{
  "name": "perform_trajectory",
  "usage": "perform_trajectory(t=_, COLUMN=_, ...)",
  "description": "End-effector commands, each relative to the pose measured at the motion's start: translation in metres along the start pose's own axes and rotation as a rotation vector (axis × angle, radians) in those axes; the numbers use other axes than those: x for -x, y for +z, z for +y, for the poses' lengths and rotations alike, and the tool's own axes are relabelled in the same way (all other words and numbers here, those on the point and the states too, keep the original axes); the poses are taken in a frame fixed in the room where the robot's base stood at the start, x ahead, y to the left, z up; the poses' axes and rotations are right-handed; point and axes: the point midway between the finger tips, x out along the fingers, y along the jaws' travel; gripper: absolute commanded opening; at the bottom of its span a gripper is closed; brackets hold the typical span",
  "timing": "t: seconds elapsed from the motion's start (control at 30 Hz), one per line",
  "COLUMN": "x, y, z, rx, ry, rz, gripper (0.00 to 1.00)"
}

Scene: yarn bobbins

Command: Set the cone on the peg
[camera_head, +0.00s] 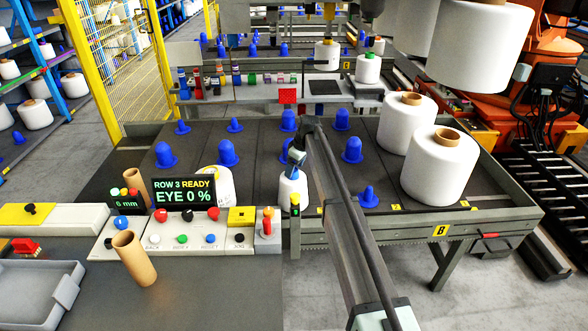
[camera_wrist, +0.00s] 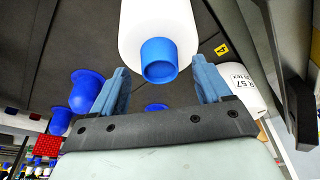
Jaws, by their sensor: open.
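A white yarn cone (camera_head: 293,191) with a blue tube end stands near the front edge of the dark creel table. In the wrist view the cone (camera_wrist: 160,22) and its blue tube end (camera_wrist: 160,60) show between my fingers. My gripper (camera_wrist: 160,68) is open, with one finger at each side of the blue end and gaps visible. In the head view my gripper (camera_head: 296,151) is just above the cone. Several blue domed pegs stand bare, such as one left (camera_head: 228,153) and one right (camera_head: 352,151). Which peg the task means I cannot tell.
Another white cone (camera_head: 214,184) is partly hidden behind the display (camera_head: 184,192). Two large white cones (camera_head: 440,168) (camera_head: 406,122) stand at the table's right. A control panel (camera_head: 190,238) and a cardboard tube (camera_head: 134,258) are in front. Dark table surface is free between pegs.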

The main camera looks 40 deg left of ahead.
Motion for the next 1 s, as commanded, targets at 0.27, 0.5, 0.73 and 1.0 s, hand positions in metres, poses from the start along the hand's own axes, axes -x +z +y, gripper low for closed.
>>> perform_trajectory(t=0.27, x=0.054, y=0.0, z=0.0, rx=0.0, ry=0.003, rz=0.003, gripper=0.77)
perform_trajectory(t=0.5, x=0.096, y=-0.001, z=0.0, rx=0.001, ry=0.002, rz=0.002, gripper=0.77)
perform_trajectory(t=0.73, x=0.12, y=-0.001, z=0.0, rx=0.001, ry=0.002, rz=0.002, gripper=0.77)
perform_trajectory(t=1.0, x=0.125, y=0.0, z=0.0, rx=0.0, ry=0.001, rz=0.001, gripper=0.77)
